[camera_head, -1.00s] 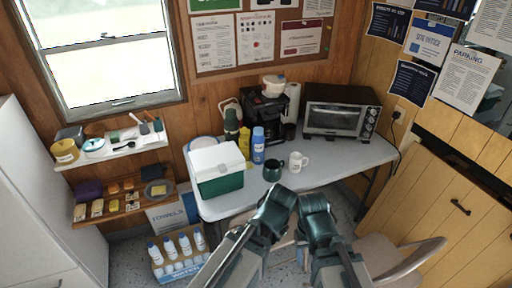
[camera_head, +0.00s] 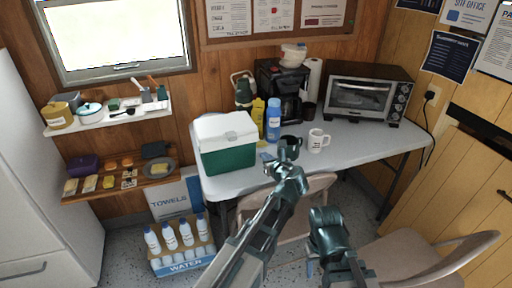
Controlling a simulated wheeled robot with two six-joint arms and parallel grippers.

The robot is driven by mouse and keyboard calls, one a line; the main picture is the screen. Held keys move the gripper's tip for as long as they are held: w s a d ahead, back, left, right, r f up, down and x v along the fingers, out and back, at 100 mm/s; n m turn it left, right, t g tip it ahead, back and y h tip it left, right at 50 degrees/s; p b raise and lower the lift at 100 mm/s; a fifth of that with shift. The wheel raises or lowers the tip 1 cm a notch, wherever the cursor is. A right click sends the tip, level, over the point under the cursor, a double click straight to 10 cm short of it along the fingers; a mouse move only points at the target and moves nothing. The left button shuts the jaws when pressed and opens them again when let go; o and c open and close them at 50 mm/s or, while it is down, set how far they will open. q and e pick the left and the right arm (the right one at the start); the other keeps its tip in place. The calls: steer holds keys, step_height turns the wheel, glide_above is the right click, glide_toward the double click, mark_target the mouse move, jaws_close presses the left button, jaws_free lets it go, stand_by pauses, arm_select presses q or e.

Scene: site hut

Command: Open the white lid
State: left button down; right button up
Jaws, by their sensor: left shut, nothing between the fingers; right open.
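The white lid (camera_head: 224,127) lies closed on top of a green cooler box (camera_head: 229,158) at the left end of the grey table. My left gripper (camera_head: 272,164) is shut and empty, over the table's front edge. It is to the right of the cooler and apart from the lid. My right gripper (camera_head: 326,217) is open, lower and further right, in front of the table by a chair. Its fingers are hard to make out.
A blue bottle (camera_head: 273,120) and a yellow bottle (camera_head: 258,116) stand just right of the cooler. A dark mug (camera_head: 290,142) is close behind my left gripper, with a white mug (camera_head: 316,141) beside it. A beige chair (camera_head: 425,262) stands in front.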

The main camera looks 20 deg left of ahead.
arm_select(q)
steer(key=b+x, duration=0.3)
steer(key=x, duration=0.7)
steer(key=shift+w+f+b, duration=0.15)
steer(key=shift+b, duration=0.15)
step_height(320, 180, up, 3)
steer(key=p, duration=0.3)
steer(key=shift+s+r+p, duration=0.2)
steer(key=shift+r+p, duration=0.5)
